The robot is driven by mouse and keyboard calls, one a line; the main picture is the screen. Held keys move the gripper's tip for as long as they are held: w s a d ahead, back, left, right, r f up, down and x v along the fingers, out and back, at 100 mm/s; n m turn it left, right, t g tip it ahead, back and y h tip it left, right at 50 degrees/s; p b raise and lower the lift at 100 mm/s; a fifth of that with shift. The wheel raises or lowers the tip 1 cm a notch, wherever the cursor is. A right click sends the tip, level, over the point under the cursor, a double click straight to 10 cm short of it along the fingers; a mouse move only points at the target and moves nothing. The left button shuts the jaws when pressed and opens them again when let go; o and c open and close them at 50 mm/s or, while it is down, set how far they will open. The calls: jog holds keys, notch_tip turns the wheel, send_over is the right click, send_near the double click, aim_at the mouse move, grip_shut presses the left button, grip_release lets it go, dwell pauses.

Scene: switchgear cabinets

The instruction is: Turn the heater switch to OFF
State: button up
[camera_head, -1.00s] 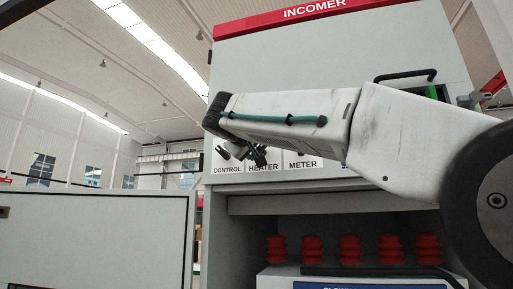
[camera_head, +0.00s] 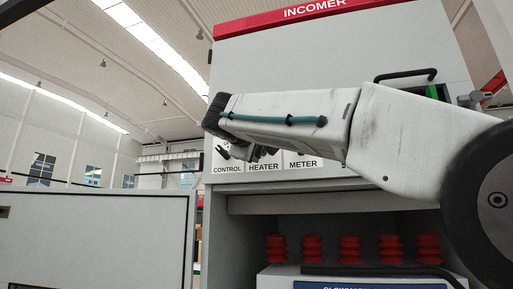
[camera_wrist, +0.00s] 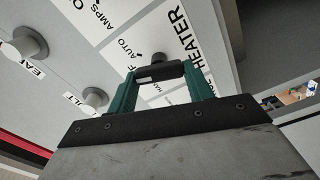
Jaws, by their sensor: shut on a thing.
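The heater switch (camera_wrist: 158,59) is a round dark knob on the white panel beside the HEATER label (camera_wrist: 180,38) in the wrist view. Its marks AUTO and a partly hidden one ending in F show beside it. My gripper (camera_wrist: 159,72) has green fingers, shut on the switch, and a dark bar at the fingertips covers much of the knob. I cannot tell which mark the switch points to. In the head view my gripper (camera_head: 257,153) is mostly behind my arm, just above the HEATER label (camera_head: 264,167), and the switch is hidden.
Other knobs (camera_wrist: 28,45) and (camera_wrist: 95,97) stand out from the panel in the wrist view. The CONTROL label (camera_head: 228,170) and METER label (camera_head: 301,166) flank HEATER. A black handle (camera_head: 405,75) is on the INCOMER cabinet. Red insulators (camera_head: 313,248) stand in the open bay below.

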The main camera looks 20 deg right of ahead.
jog(key=shift+f+n, duration=0.15)
jog(key=shift+n, duration=1.55)
jog(key=o, duration=1)
jog(key=v, duration=0.7)
jog(key=shift+s+a, duration=0.25)
jog(key=shift+a, duration=0.05)
